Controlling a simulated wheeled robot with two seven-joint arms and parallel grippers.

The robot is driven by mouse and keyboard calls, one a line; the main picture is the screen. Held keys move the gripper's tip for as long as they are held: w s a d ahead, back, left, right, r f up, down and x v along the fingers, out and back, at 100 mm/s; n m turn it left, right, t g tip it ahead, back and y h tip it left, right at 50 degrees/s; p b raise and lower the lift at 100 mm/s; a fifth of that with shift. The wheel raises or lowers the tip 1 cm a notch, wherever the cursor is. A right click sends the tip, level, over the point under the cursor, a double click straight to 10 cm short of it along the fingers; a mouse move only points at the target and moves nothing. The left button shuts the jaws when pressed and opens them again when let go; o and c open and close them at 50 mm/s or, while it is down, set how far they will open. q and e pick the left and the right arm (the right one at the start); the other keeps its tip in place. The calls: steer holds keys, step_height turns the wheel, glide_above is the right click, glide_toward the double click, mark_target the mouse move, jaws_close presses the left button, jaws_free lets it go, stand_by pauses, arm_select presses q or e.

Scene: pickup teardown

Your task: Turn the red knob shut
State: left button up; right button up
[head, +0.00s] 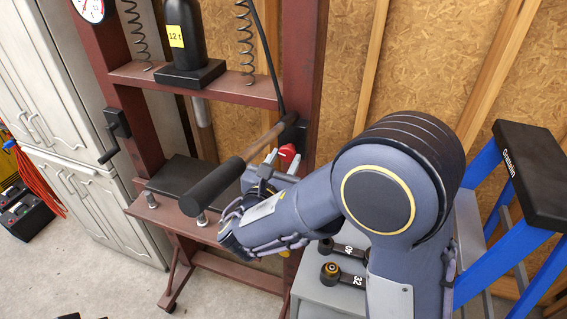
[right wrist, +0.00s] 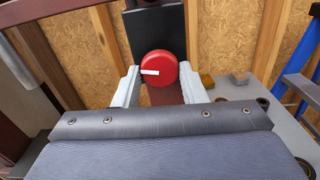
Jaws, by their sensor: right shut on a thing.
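The red knob (head: 287,152) sits on the right upright of the dark red shop press, partly hidden behind my right gripper in the head view. In the right wrist view the round red knob (right wrist: 165,66) shows face-on against a black block (right wrist: 158,30). A white mark on it points left from its middle. My right gripper (head: 280,168) is shut on the knob, one pale finger on each side, as it also shows in the right wrist view (right wrist: 158,84).
A pump handle with a black grip (head: 212,186) slants out just left of my right gripper. The press frame (head: 235,88) carries a black bottle jack (head: 186,35). A grey bench (head: 325,292) with black parts and a blue stepladder (head: 528,225) stand right.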

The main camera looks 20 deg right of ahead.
steer(key=m+b, duration=0.4)
steer(key=b, duration=0.2)
steer(key=m+b, duration=0.5)
steer(key=b, duration=0.2)
steer(key=m+b, duration=0.4)
steer(key=b, duration=0.2)
steer(key=shift+a+f, duration=0.1)
steer(key=shift+f, duration=0.15)
steer(key=shift+r+m+b, duration=0.25)
steer(key=shift+m+b, duration=0.85)
steer(key=shift+b, duration=0.25)
steer(key=o, duration=1)
steer(key=v, duration=0.7)
steer(key=shift+s+a, duration=0.25)
steer(key=shift+s, duration=0.05)
